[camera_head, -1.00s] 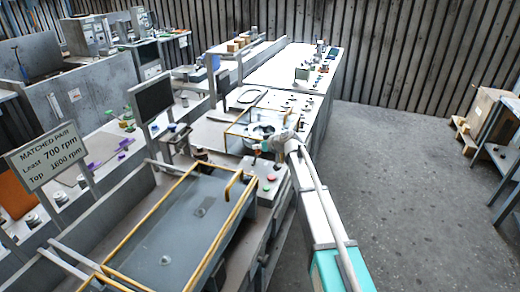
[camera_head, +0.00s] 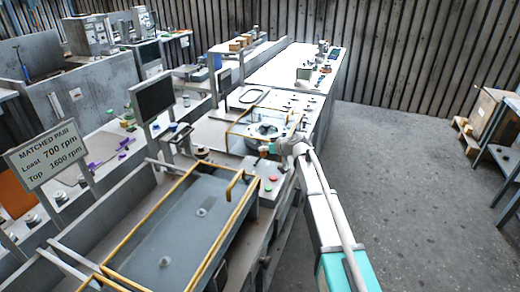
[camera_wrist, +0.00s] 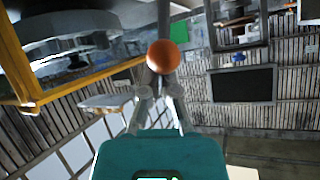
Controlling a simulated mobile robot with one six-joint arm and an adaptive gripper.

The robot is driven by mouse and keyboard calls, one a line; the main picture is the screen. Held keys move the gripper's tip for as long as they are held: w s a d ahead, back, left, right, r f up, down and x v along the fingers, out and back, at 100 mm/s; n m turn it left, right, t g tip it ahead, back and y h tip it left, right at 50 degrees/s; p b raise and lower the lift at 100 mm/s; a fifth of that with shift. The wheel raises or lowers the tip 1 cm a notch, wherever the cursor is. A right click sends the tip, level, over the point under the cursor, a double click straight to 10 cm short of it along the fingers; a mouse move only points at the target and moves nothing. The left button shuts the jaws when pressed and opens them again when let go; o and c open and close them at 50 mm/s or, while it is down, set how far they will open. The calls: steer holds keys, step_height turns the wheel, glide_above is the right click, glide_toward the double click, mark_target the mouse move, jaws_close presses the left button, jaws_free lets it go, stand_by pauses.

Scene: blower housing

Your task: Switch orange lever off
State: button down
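The orange lever shows as a round orange knob (camera_wrist: 163,56) on a grey shaft in the wrist view. It lies straight ahead of my gripper (camera_wrist: 158,88), whose fingers converge towards it. The knob covers the fingertips, so I cannot tell whether they touch it or how far they are closed. In the head view the orange lever (camera_head: 263,151) is a tiny spot beside my gripper (camera_head: 272,150), above the control box (camera_head: 262,187) with red and green buttons. The lever's angle is too small to read there.
A yellow-framed clear enclosure (camera_head: 232,137) around a round metal housing (camera_head: 264,130) stands just behind the lever. Its yellow bar (camera_wrist: 22,75) is close at left in the wrist view. A yellow-railed trough (camera_head: 180,235) lies in front.

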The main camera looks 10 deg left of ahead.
steer(key=shift+r, duration=0.15)
steer(key=shift+r+p, duration=0.65)
steer(key=shift+p, duration=0.15)
stand_by(0.4)
steer(key=w+r+p+v, duration=0.1)
steer(key=p+v, duration=0.4)
steer(key=v, duration=0.3)
steer(key=shift+w, duration=0.15)
stand_by(0.4)
